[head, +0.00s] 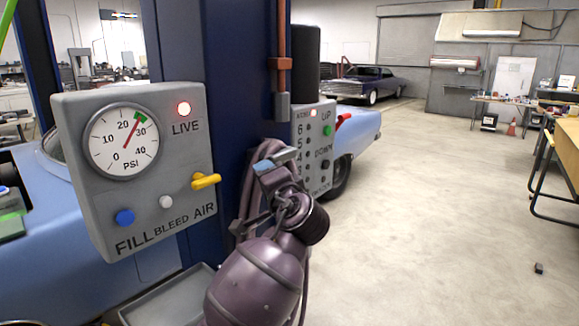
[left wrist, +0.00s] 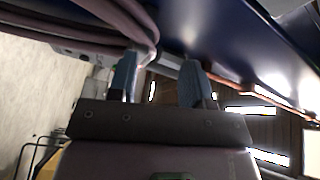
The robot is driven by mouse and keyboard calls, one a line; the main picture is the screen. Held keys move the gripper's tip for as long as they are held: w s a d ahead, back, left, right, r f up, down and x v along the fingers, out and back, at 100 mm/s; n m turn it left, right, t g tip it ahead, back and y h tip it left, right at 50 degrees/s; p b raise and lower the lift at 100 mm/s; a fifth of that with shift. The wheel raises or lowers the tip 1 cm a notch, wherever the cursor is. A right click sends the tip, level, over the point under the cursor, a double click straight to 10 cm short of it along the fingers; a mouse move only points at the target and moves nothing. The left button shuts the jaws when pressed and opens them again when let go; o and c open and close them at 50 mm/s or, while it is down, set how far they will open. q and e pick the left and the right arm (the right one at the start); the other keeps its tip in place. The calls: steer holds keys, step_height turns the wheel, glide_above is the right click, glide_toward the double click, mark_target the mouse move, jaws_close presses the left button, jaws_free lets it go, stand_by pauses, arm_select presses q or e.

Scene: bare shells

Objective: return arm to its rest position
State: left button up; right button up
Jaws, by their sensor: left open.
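My left gripper (head: 276,163) is in front of the dark blue post, at the middle of the head view, just right of the grey gauge box. My purple arm rises to it from the bottom edge. My right gripper is not in view.
The gauge box (head: 150,200) has a PSI dial, a lit red LIVE lamp and a yellow handle (head: 206,181). A second panel (head: 318,150) with UP and DOWN buttons is close behind my gripper. A light blue car (head: 355,130) stands behind. The floor (head: 430,220) at right is mostly clear.

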arm_select(q)
steer(key=s+a+f+n+h, duration=0.1)
steer(key=s+a+f+h, duration=0.25)
steer(key=f, duration=0.35)
steer(key=s+a+f+n+h, duration=0.2)
steer(key=f+h, duration=0.2)
steer(key=f, duration=0.3)
steer(key=s+a+f+n+h, duration=0.1)
steer(key=s+a+f+h, duration=0.2)
steer(key=f, duration=0.5)
steer(key=s+a+f+n+g, duration=0.1)
steer(key=s+a+f, duration=0.3)
steer(key=s+f, duration=0.3)
steer(key=s+a+f+n+g+y, duration=0.1)
steer(key=s+a+f, duration=0.3)
steer(key=s+f, duration=0.4)
steer(key=s+a+f+n+g+y, duration=0.1)
steer(key=s+a+f, duration=0.4)
steer(key=s, duration=0.6)
step_height(320, 180, down, 2)
steer(key=shift+s+f+n+g+b, duration=0.15)
steer(key=shift+s+n+g+b, duration=0.2)
steer(key=shift+n+g, duration=0.45)
